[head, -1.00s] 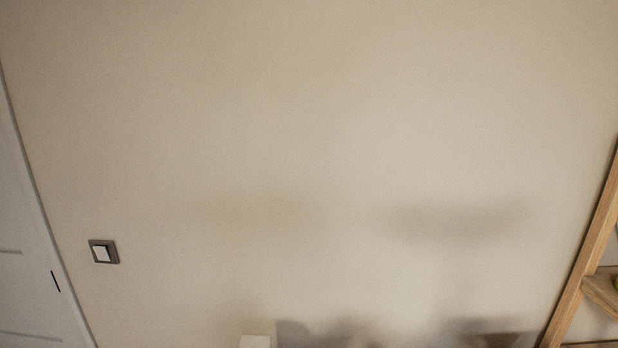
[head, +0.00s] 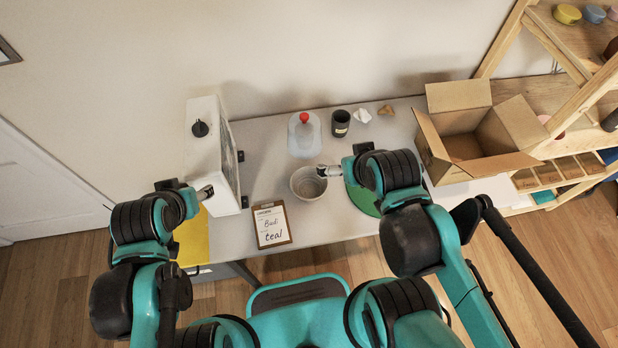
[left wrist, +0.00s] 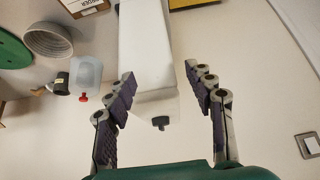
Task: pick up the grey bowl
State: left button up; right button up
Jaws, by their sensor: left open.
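The grey bowl (head: 308,187) stands upright on the grey table (head: 335,222), between a clipboard and a green disc. In the left wrist view the bowl (left wrist: 47,40) is at the upper left, apart from the fingers. My left gripper (head: 207,192) is left of the bowl, by the white box. In the left wrist view my left gripper (left wrist: 160,80) is open, its fingers spread with the white box visible between them. My right gripper (head: 322,171) is at the bowl's right rim. Its jaws are too small to read, and I cannot tell whether it touches the bowl.
The white box (head: 205,140) with a black knob stands at the table's left. A clear container with a red top (head: 304,138) and a dark cup (head: 341,122) are behind the bowl. The clipboard (head: 271,224) lies in front. An open cardboard box (head: 435,150) is at right.

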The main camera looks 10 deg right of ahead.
aim_at(305, 183)
jog(key=k+j+z, duration=0.35)
jog(key=k, duration=0.2)
jog(key=k+z, duration=0.3)
jog(key=k, duration=0.2)
